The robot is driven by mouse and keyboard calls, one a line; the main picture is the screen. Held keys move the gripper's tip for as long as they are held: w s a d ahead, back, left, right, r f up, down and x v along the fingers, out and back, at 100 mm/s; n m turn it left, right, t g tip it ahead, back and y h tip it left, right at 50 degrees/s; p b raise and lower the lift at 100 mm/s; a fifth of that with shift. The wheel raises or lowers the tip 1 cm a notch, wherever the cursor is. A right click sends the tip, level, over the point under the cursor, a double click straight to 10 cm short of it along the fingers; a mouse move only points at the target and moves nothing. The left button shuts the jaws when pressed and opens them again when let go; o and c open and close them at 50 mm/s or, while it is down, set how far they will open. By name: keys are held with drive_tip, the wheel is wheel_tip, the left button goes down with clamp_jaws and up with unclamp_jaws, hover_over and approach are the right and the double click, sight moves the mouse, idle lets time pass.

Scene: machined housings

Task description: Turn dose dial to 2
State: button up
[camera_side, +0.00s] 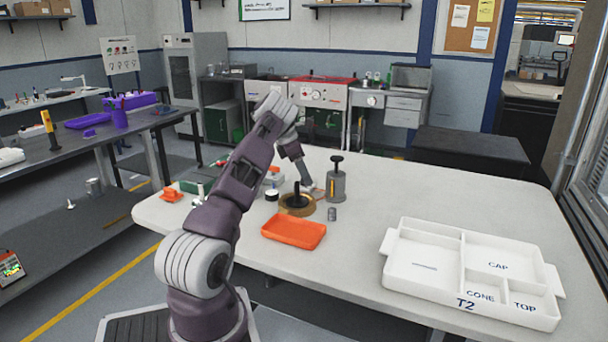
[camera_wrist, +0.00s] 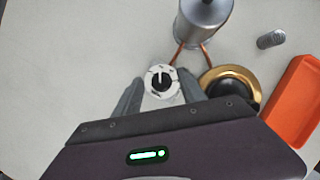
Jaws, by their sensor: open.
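The dose dial (camera_wrist: 161,81) is a small white disc with dark marks and a black knob in its middle, seen from above in the wrist view. The marks are too small to read. My gripper (camera_wrist: 160,88) is open, with one grey finger on each side of the dial. I cannot tell whether the fingers touch it. In the side view my gripper (camera_side: 308,186) points down at the table beside the grey cylinder, and the dial is mostly hidden there.
A grey metal cylinder with a plunger (camera_side: 336,185) stands close by, joined to the dial by copper-coloured tubes (camera_wrist: 190,50). A brass-rimmed black base (camera_side: 297,204), a small grey cylinder (camera_side: 332,214) and an orange tray (camera_side: 294,231) are near. A white divided tray (camera_side: 420,280) lies right.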

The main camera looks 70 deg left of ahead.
drive_tip(key=v, duration=0.7)
